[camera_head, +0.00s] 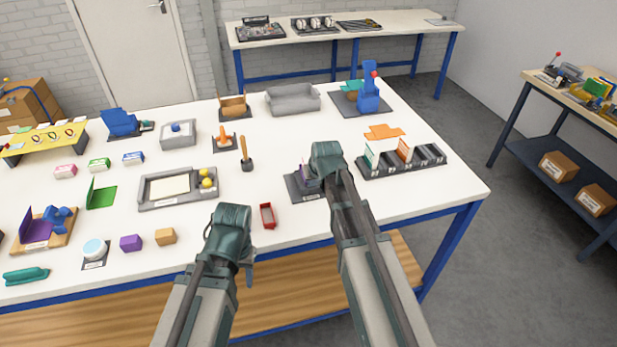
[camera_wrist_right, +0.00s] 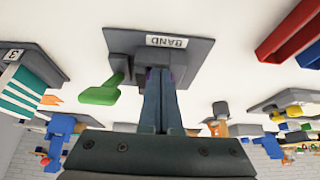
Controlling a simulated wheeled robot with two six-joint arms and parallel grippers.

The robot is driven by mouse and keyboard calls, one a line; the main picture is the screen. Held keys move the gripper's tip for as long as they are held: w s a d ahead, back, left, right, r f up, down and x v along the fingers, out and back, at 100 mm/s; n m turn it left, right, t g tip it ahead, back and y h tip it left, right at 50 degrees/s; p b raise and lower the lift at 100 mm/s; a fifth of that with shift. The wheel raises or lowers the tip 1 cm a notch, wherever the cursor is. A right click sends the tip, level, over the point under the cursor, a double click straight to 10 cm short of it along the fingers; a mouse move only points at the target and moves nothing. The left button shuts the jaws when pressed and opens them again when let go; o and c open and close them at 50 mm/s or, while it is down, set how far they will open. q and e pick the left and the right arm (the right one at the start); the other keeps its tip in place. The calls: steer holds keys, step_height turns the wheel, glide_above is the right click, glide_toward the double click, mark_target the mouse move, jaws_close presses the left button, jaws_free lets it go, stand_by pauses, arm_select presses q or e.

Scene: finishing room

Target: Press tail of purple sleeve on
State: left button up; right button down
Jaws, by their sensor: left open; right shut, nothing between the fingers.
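A dark grey base marked BAND (camera_wrist_right: 120,42) stands under my right gripper (camera_wrist_right: 160,76) in the right wrist view. In the head view this base (camera_head: 296,193) is partly covered by my right arm. A little purple, probably the purple sleeve (camera_head: 305,172), shows on it; the rest is hidden behind the gripper. My right gripper is shut and empty, its fingertips over the base with purple edges right behind them. I cannot tell whether they touch. A green piece (camera_wrist_right: 100,95) sticks out beside the base's post. My left gripper (camera_head: 230,220) is open near the table's front edge.
A small red tray (camera_head: 268,215) lies between my arms. A dark rack with labelled slots (camera_head: 405,162) stands to the right of the BAND base. A wooden-handled tool (camera_head: 246,155) stands to its left. A purple block (camera_head: 131,243) lies at the front left.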

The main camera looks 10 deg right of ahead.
steer(key=shift+s, duration=1.2)
step_height(320, 180, up, 10)
steer(key=p, duration=1)
